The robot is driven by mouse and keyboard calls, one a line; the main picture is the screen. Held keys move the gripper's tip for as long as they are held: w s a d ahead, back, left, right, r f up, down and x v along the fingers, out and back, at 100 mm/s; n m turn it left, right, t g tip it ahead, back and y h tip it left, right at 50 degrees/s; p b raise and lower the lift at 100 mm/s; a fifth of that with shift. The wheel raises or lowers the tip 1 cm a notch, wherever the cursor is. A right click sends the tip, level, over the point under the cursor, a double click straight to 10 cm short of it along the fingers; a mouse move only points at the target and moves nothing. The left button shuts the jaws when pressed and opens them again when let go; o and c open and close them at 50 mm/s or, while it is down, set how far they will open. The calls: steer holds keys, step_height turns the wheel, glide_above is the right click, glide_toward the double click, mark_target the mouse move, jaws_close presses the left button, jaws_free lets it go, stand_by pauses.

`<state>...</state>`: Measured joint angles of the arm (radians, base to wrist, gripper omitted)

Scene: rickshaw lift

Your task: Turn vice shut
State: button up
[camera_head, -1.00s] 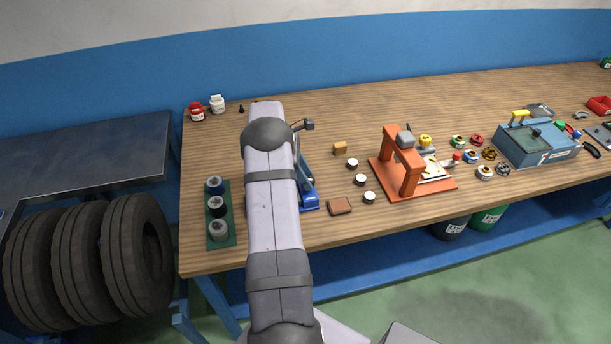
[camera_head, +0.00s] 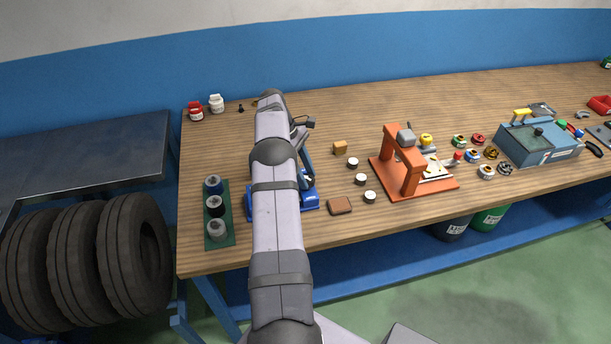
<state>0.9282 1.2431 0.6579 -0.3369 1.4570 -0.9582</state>
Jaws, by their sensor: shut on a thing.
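A blue vice (camera_head: 311,202) stands on the wooden workbench (camera_head: 225,145), mostly hidden behind my arm. Its base shows on both sides of the arm, and a dark part shows just right of the arm above the base. A tilted blue piece (camera_head: 306,160) rises beside the arm there; I cannot tell whether it belongs to the vice. My arm reaches up and over the vice, with a small dark wrist-mounted part showing near its far end. My gripper is hidden behind the arm, so its fingers and its hold cannot be seen.
A green tray (camera_head: 218,242) with three round parts lies left of the vice. A brown block (camera_head: 340,206), several small round pieces and an orange press (camera_head: 392,150) stand to the right. A red jar (camera_head: 195,112) and a white jar (camera_head: 216,103) stand at the back left.

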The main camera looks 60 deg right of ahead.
mark_target(306, 177)
steer(key=shift+m, duration=0.6)
steer(key=o, duration=1.1)
steer(key=shift+c, duration=0.2)
steer(key=shift+r, duration=0.15)
step_height(306, 177, up, 10)
steer(key=p, duration=0.2)
steer(key=shift+p, duration=0.3)
